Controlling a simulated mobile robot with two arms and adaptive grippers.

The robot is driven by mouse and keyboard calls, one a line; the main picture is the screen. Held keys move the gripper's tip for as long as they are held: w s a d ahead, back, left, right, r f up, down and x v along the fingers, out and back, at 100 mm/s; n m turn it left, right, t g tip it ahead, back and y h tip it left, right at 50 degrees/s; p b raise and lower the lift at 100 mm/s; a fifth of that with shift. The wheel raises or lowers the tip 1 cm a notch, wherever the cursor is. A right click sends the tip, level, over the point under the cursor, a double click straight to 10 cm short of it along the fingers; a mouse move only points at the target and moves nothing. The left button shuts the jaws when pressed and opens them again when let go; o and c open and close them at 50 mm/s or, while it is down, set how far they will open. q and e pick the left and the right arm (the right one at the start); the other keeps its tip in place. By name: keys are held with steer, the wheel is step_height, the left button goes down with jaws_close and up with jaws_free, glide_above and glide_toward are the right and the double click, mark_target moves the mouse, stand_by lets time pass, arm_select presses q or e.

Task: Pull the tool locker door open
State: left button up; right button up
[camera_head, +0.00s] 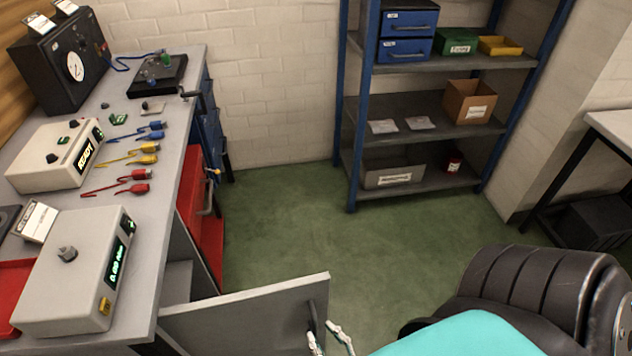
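A grey door panel (250,318) stands swung out from under the workbench at the bottom of the head view, with an open space behind it below the bench top. I take it to be the tool locker door. A dark upright handle (313,317) shows near its right edge. My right gripper (328,335) is at the bottom, just by that handle and edge. Whether a finger touches the handle is unclear. My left gripper is out of view.
The workbench (168,205) on the left carries grey instrument boxes, coloured leads and a black gauge unit. A red cabinet front (212,235) with a handle is below it. A blue-framed shelf (420,105) stands at the back. The green floor (300,225) between is clear.

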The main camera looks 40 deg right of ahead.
steer(key=s, duration=0.8)
steer(key=shift+a, duration=0.25)
